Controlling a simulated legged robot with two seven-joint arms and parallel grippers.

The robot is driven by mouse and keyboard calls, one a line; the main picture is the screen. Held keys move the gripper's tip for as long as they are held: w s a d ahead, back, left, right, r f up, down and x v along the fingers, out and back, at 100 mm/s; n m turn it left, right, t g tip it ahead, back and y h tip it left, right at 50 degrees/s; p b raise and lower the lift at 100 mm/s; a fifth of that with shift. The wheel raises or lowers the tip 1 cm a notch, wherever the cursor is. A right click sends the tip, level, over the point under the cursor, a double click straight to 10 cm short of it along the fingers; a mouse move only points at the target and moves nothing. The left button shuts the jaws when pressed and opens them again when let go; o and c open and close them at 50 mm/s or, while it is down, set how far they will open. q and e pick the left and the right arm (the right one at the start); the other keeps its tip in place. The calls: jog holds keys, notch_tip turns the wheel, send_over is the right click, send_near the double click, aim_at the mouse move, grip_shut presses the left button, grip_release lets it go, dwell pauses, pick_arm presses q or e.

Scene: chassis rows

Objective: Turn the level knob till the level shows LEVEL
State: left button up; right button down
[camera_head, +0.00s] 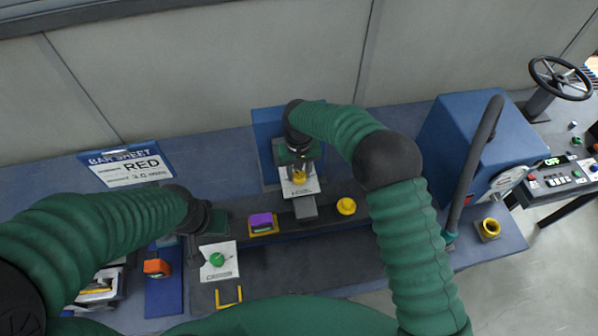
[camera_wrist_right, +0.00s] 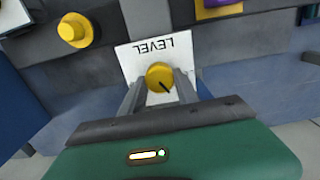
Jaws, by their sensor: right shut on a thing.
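The level knob (camera_wrist_right: 160,77) is a round yellow knob with a dark pointer line, on a white plate (camera_wrist_right: 152,52) lettered LEVEL. In the right wrist view the pointer runs toward the lower right. My right gripper (camera_wrist_right: 159,84) has its two fingers on either side of the knob and is shut on it. In the head view the knob (camera_head: 299,177) shows below my right gripper (camera_head: 298,165), partly covered by it. My left gripper (camera_head: 196,240) hangs beside a green knob on a white plate; its fingers are too dark to read. I cannot make out a level readout.
A purple block (camera_head: 261,220) and a yellow round knob (camera_head: 346,206) flank the level plate. The green knob (camera_head: 217,259) and an orange block (camera_head: 157,267) lie left. A blue machine (camera_head: 460,135) with a long lever stands right.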

jog(key=n, duration=0.6)
jog(key=shift+r, duration=0.1)
jog(key=shift+n, duration=0.3)
dwell(0.3)
jog(key=c, duration=1.2)
grip_release()
jog(key=shift+c, duration=0.2)
jog(key=o, duration=0.3)
jog(key=shift+s, duration=0.1)
jog(key=shift+o, duration=0.2)
